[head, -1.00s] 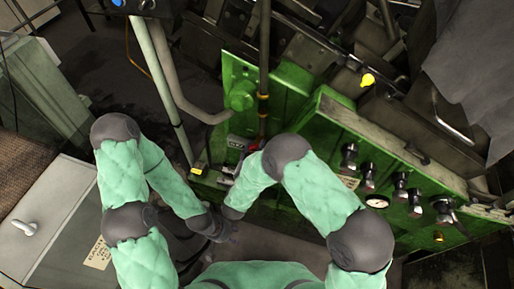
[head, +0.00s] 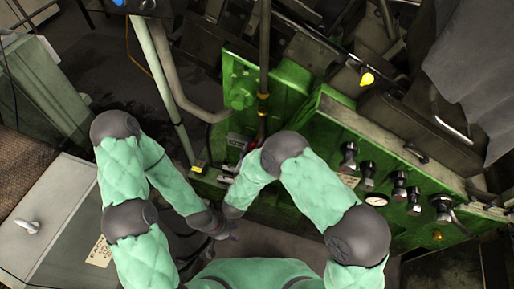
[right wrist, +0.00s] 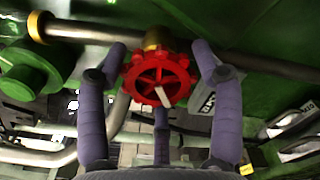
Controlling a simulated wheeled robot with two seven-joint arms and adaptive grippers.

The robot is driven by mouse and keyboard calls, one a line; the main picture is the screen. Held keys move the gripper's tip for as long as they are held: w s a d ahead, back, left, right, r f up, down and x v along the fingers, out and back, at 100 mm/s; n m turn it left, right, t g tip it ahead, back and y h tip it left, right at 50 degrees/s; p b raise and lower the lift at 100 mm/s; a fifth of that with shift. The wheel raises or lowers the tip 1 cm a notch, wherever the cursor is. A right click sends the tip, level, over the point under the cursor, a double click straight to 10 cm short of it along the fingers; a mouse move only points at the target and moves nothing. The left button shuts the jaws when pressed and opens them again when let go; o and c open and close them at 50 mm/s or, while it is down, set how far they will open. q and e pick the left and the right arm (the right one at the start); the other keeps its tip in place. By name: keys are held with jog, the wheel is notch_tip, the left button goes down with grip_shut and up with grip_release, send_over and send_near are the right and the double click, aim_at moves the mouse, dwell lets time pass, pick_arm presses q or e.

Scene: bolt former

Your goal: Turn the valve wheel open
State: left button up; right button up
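The red valve wheel (right wrist: 158,79), with spokes and a scalloped rim, is in the middle of the right wrist view, on a brass fitting (right wrist: 158,40) by a dark pipe. My right gripper (right wrist: 160,55) is open, with one purple finger on each side of the wheel and a third finger below it. I cannot tell whether the fingers touch the rim. In the head view, a small red patch (head: 260,134), probably the wheel, shows beside my right arm. My left gripper (head: 224,231) is low in the head view, away from the wheel; its fingers are too small and dark to read.
The green machine (head: 330,130) carries several dark knobs and a gauge (head: 376,199) at the right. A vertical pipe (head: 264,60) runs above the valve area. A grey cabinet (head: 45,225) stands at the left.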

jog(key=shift+a, duration=0.1)
jog(key=shift+s, duration=0.1)
jog(key=v, duration=0.7)
jog(key=shift+s+a, duration=0.15)
jog(key=shift+s, duration=0.2)
dwell(0.3)
